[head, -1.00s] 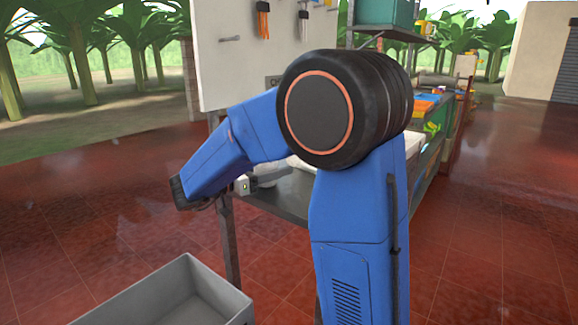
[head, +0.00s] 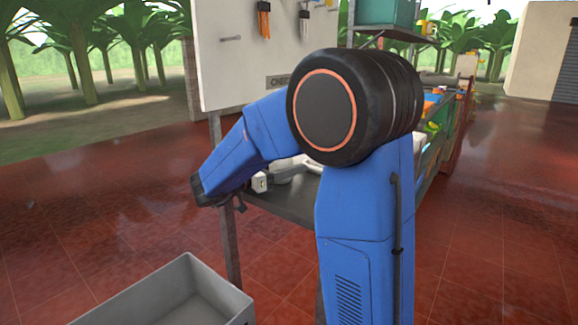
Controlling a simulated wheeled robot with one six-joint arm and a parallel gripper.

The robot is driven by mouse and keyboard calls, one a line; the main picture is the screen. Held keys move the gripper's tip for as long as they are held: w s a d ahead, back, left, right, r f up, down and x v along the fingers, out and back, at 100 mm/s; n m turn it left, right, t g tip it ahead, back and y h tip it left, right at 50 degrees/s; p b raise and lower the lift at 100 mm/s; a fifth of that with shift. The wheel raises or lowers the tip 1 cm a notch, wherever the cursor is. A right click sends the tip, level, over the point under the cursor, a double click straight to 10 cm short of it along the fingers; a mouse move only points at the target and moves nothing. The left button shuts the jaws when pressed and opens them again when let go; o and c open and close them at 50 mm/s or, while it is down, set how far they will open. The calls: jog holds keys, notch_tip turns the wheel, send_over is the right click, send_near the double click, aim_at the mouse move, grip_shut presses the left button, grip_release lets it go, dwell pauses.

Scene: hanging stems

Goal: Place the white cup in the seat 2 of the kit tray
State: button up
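My blue arm reaches over the near-left end of a dark workbench (head: 290,207). I cannot make out the white cup or seat 2; my arm covers much of the bench top.
A grey open bin (head: 172,295) stands on the floor at the lower left and looks empty. A white tool board (head: 245,50) rises behind the bench. A teal crate (head: 386,12) sits on a shelf. Colourful items (head: 434,105) lie farther right.

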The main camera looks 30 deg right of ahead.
jog(key=o, duration=0.4)
jog(key=shift+c, duration=0.2)
jog(key=shift+r, duration=0.1)
